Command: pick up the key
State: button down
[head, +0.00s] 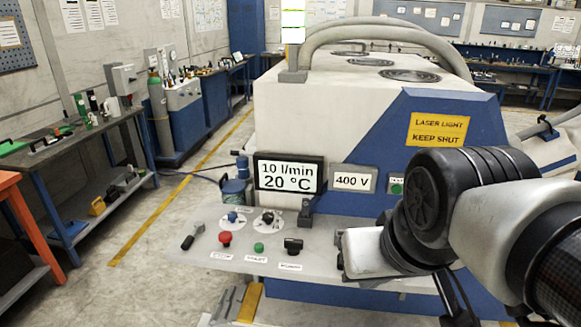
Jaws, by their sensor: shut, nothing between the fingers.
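A small item with a dark head and pale shaft (192,236) lies at the left of the grey control shelf (215,262). It looks most like the key, but it is too small to be sure. My gripper (342,258) is at the right part of the shelf, in front of the machine, well to the right of that item. Its pale body shows below my dark wrist. The fingers are mostly hidden; they are shut and hold nothing that I can see.
The shelf carries a red button (225,239), a green button (258,248), a black switch (293,244) and two dials. The display (289,173) stands behind them. A workbench (75,150) is at the left, with open floor (165,255) between.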

aim_at(306, 202)
jog(key=z, duration=0.2)
jog(key=i+j+z, duration=0.25)
jog(key=i+j, duration=0.6)
jog(key=j, duration=0.15)
